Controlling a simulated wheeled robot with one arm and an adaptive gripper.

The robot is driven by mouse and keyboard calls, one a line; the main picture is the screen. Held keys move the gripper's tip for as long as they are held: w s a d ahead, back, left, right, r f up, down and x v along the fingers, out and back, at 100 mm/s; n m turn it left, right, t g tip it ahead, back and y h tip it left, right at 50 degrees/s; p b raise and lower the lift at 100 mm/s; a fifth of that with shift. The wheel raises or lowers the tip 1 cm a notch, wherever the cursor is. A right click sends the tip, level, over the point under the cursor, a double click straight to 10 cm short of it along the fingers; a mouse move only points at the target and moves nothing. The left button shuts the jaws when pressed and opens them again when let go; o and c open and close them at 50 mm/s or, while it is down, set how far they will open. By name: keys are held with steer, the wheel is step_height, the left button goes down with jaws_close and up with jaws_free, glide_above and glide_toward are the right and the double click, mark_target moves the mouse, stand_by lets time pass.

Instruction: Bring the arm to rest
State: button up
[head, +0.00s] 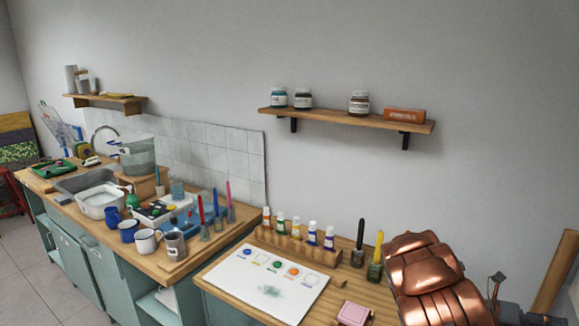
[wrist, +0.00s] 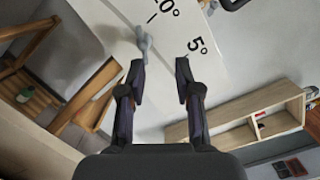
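My gripper (wrist: 160,70) shows in the wrist view with its two dark fingers apart and nothing held between them. A white panel printed with degree figures (wrist: 165,35) lies beyond the fingertips. A small grey knob-like piece (wrist: 144,42) shows just past the left fingertip; I cannot tell whether they touch. In the head view a copper-coloured, segmented part of my arm stands at the lower right, and the gripper itself is out of that view.
The counter carries a white palette sheet (head: 268,284), a rack of paint bottles (head: 298,248), mugs (head: 147,241) and a sink (head: 85,180). A wall shelf (head: 345,119) holds jars. In the wrist view a wooden chair-like frame (wrist: 85,95) is at left and a wooden shelf unit (wrist: 245,115) at right.

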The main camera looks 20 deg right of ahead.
steer(key=s+a+r+m+t+y, duration=0.1)
steer(key=s+a+r+m+y, duration=0.15)
steer(key=a+m, duration=0.45)
steer(key=s+a+r+m+y, duration=0.1)
steer(key=a+r+m+y, duration=0.3)
steer(key=a, duration=0.6)
steer(key=s+a+f+m+t+y+b, duration=0.1)
steer(key=a+m+t+y, duration=0.3)
steer(key=a, duration=1.4)
steer(key=s+a+f+m+t+y, duration=0.2)
steer(key=a+m+t, duration=0.3)
steer(key=a, duration=1.3)
steer(key=shift+s+f+m+y+b, duration=0.2)
steer(key=shift+f+m+y+b, duration=0.15)
steer(key=shift+f+m+y, duration=0.45)
steer(key=shift+d+r+m, duration=0.15)
steer(key=shift+r+m, duration=0.05)
steer(key=shift+m, duration=0.1)
